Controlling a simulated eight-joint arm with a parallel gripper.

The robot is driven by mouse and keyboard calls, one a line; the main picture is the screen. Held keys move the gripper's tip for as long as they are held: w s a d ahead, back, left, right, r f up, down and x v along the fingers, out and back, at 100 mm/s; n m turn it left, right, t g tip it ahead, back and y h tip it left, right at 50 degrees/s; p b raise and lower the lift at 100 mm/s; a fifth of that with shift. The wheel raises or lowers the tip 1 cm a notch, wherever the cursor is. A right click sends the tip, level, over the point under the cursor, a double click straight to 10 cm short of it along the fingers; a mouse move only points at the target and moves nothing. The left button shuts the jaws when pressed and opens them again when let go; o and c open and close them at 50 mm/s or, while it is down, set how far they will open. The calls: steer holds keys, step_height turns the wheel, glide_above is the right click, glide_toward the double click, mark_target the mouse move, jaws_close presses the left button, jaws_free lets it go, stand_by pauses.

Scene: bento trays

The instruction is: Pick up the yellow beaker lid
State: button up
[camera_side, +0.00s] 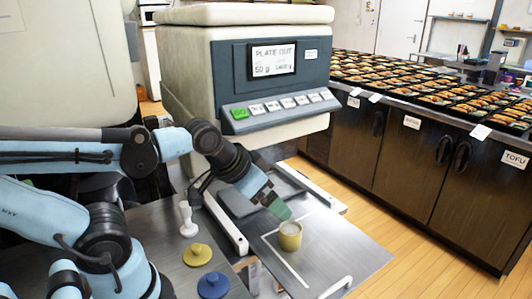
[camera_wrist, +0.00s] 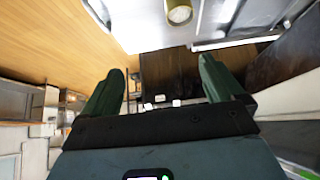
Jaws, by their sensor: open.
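The yellow beaker lid (camera_side: 197,254), a disc with a knob on top, lies on the grey metal counter at the lower left in the side view. It does not show in the wrist view. My gripper (camera_side: 279,208) is to the right of it and higher, just above and left of a yellow beaker (camera_side: 290,238). In the wrist view the green fingers of my gripper (camera_wrist: 158,80) are spread apart with nothing between them. The yellow beaker (camera_wrist: 179,12) shows at the top edge there, beyond the fingers.
A similar blue lid (camera_side: 213,285) lies in front of the yellow one, and a white knobbed tool (camera_side: 187,222) stands behind it. A machine with a screen (camera_side: 272,58) rises behind my gripper. Bento trays (camera_side: 440,99) fill the long counter at the right.

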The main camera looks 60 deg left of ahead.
steer(key=shift+o, duration=0.2)
steer(key=shift+a, duration=0.1)
steer(key=n+g, duration=0.5)
steer(key=g, duration=0.2)
glide_above(195, 246)
steer(key=f, duration=0.2)
steer(key=shift+f, duration=5.7)
steer(key=shift+c, duration=0.2)
jaws_close()
